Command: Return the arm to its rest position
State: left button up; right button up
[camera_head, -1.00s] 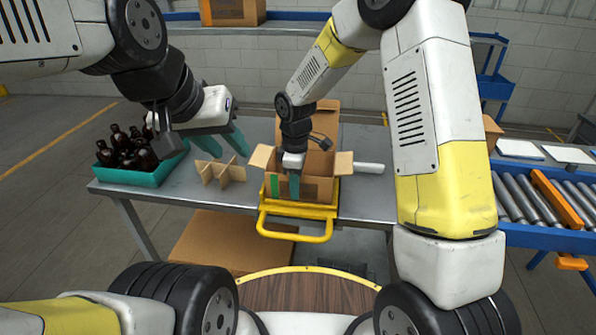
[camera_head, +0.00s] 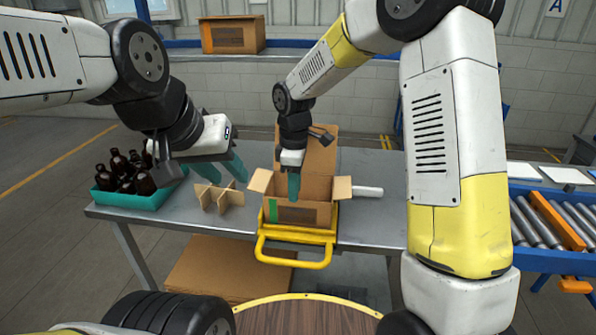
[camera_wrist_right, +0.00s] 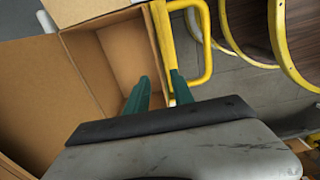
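My right gripper (camera_head: 294,188) hangs over the front wall of an open cardboard box (camera_head: 310,216). In the right wrist view its two teal fingers (camera_wrist_right: 158,92) stand apart, with nothing seen between them but the box's front edge below. The visible part of the box inside looks empty. My left gripper (camera_head: 222,167) is over the table at the left, teal fingers apart and empty, near a cardboard divider (camera_head: 222,197).
A teal crate (camera_head: 128,200) of several amber bottles (camera_head: 126,172) stands at the table's left. The box sits in a yellow frame with a handle (camera_head: 295,258). A white roll (camera_head: 367,191) lies right of the box. A roller conveyor (camera_head: 540,222) is further right.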

jog(key=s+d+r+m+t+y, duration=0.1)
jog(key=s+d+r+m, duration=0.3)
jog(key=d+r, duration=0.25)
jog(key=s+d+r+m+t, duration=0.2)
jog(key=s+d+r+m, duration=0.25)
jog(key=r, duration=0.25)
jog(key=s+d+r+m+t, duration=0.1)
jog(key=s+d+r+m, duration=0.1)
jog(key=s+d+m, duration=0.1)
jog(key=s+d+r+m+t+y, duration=0.1)
jog(key=s+d+r+m+t, duration=0.1)
jog(key=s, duration=0.6)
jog(key=shift+s+d+m, duration=0.25)
jog(key=shift+d+m, duration=0.6)
jog(key=shift+m, duration=0.5)
jog(key=shift+o, duration=0.2)
